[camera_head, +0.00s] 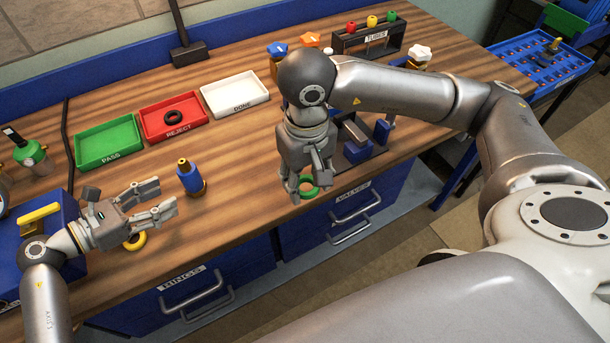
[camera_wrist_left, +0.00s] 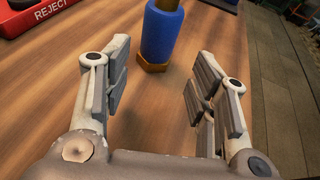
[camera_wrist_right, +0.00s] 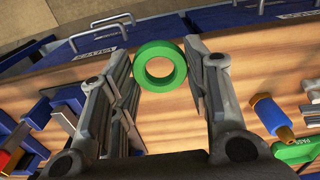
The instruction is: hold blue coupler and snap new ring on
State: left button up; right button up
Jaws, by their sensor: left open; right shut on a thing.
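The blue coupler (camera_head: 190,179), with a brass tip and brass base, stands upright on the wooden bench. My left gripper (camera_head: 168,198) is open and empty, its fingers pointing toward the coupler. In the left wrist view the coupler (camera_wrist_left: 160,38) stands just beyond the fingertips, roughly between them; its top is cut off. My right gripper (camera_head: 305,188) is shut on a green ring (camera_head: 310,195) near the bench's front edge, right of the coupler. In the right wrist view the green ring (camera_wrist_right: 160,48) sits between the fingertips, its hole clear. The coupler (camera_wrist_right: 271,113) is off to the right there.
A yellow ring (camera_head: 141,241) lies partly hidden below my left gripper. Behind are the green PASS tray (camera_head: 108,142), red REJECT tray (camera_head: 185,130) with a black ring, and white DONE tray (camera_head: 234,93). A blue-and-dark fixture (camera_head: 357,152) stands beside my right gripper.

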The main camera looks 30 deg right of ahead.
pick_arm(q)
jog(key=b+x, duration=0.2)
jog(key=x, duration=0.4)
jog(key=shift+w+f, duration=0.25)
jog(key=shift+b+x, duration=0.35)
jog(key=shift+x, duration=0.45)
jog(key=shift+r, duration=0.15)
pick_arm(e)
jog(key=f, duration=0.2)
jog(key=shift+w+f, duration=0.2)
jog(key=shift+f, duration=0.2)
pick_arm(q)
jog(key=c, duration=0.6)
pick_arm(e)
notch_tip(320, 180, up, 5)
send_over(183, 160)
jog(key=shift+s+d, duration=0.3)
jog(key=shift+d, duration=0.15)
jog(key=shift+w+a+r, duration=0.25)
jog(key=shift+w+a, duration=0.1)
jog(key=shift+a, duration=0.1)
